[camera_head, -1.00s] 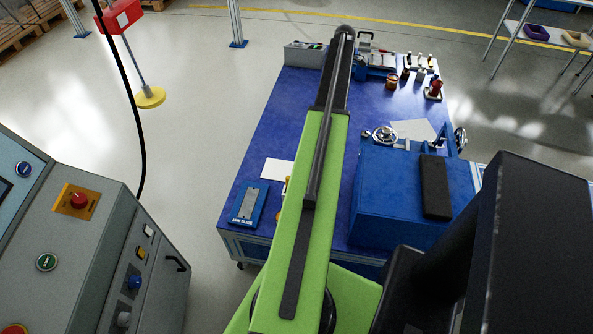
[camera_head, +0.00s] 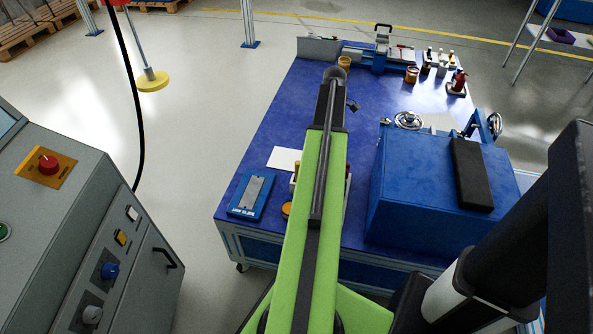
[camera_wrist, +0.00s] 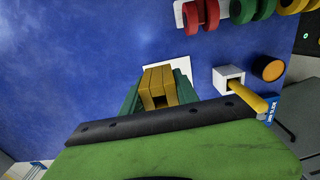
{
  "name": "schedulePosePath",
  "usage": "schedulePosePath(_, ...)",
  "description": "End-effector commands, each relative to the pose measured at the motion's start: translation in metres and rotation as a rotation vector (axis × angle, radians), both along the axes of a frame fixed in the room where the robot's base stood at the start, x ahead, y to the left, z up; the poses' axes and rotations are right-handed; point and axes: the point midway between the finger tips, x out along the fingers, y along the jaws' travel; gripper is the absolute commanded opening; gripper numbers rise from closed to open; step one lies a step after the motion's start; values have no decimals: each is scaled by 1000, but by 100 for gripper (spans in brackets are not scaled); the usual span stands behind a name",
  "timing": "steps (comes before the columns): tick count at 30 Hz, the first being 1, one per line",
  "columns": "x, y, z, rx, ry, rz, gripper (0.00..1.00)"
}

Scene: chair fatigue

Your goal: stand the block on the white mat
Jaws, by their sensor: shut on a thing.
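A yellow-ochre block (camera_wrist: 158,86) is in the wrist view, between the two green fingers of my gripper (camera_wrist: 160,92). My gripper is shut on it. A white mat (camera_wrist: 184,66) shows on the blue tabletop just beyond the block and is partly hidden by it; I cannot tell whether the block touches the mat. In the head view my arm hides the gripper and block. A white sheet (camera_head: 284,159) lies there left of my arm; I cannot tell whether it is the same mat.
The blue table (camera_head: 300,110) carries a large blue box (camera_head: 415,190) on the right and a blue gauge case (camera_head: 250,196) at front left. In the wrist view, a white holder (camera_wrist: 228,74) with a yellow-handled item and an orange-lidded jar (camera_wrist: 267,68) stand right of the mat. Coloured wheels (camera_wrist: 200,13) are above.

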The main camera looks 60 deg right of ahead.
Motion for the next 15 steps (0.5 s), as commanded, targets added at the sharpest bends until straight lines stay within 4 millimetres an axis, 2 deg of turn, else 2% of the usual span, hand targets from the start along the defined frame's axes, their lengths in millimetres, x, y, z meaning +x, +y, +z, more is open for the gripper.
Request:
schedulePosePath(5, 5, 3, -5, 0, 0, 0, 0)
schedulePosePath(8, 23, 10, -20, 0, 0, 3, 0)
schedulePosePath(15, 80, 34, -58, 0, 0, 3, 0)
